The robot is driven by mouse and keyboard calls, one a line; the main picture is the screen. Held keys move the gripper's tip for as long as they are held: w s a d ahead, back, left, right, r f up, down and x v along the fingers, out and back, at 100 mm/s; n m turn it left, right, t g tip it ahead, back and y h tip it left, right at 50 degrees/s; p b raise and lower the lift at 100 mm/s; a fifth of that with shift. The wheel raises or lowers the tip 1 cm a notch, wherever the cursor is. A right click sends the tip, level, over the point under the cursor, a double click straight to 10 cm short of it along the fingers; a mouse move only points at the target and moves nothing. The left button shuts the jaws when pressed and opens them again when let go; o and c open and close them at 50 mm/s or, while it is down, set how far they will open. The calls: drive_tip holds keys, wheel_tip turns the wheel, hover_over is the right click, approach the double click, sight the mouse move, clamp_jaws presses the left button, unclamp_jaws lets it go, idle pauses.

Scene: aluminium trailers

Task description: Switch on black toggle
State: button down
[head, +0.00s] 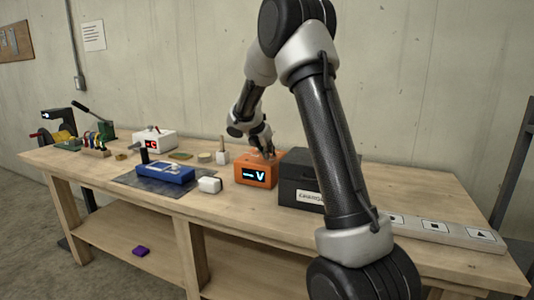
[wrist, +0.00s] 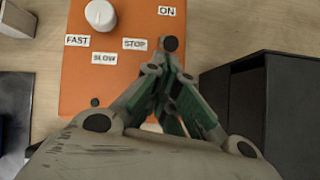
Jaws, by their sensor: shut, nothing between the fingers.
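The black toggle (wrist: 171,44) shows in the wrist view as a round black tip on the orange box (wrist: 125,72), just below the "ON" label (wrist: 167,11). My gripper (wrist: 162,68) is shut and empty, its fingertips close to the toggle; I cannot tell whether they touch it. The fingers hide the panel below the toggle. In the head view the orange box (head: 242,172) sits on the workbench with a lit display on its front. My gripper (head: 266,152) is over its top there, and the toggle cannot be made out.
A white knob (wrist: 101,14) with "FAST", "STOP" and "SLOW" labels is on the same panel. A dark box (head: 296,190) stands close on the right. A white block (head: 210,184) and a blue device (head: 166,173) are to the left.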

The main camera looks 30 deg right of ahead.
drive_tip(key=shift+w+d+r+g+y, duration=0.2)
drive_tip(key=shift+d+r+g+y, duration=0.1)
drive_tip(key=shift+g+y, duration=0.15)
drive_tip(key=shift+w+r+y, duration=0.1)
drive_tip(key=shift+r+y, duration=0.15)
drive_tip(key=shift+y, duration=0.1)
drive_tip(key=d+g+y, duration=0.1)
drive_tip(key=w+r+g+y, duration=0.1)
drive_tip(key=shift+w+d+r+g+y, duration=0.15)
drive_tip(key=shift+d+g+y, duration=0.1)
drive_tip(key=shift+d+y, duration=0.15)
drive_tip(key=shift+r, duration=0.1)
drive_tip(key=shift+d+r, duration=0.1)
drive_tip(key=shift+r, duration=0.7)
drive_tip(key=shift+r, duration=0.1)
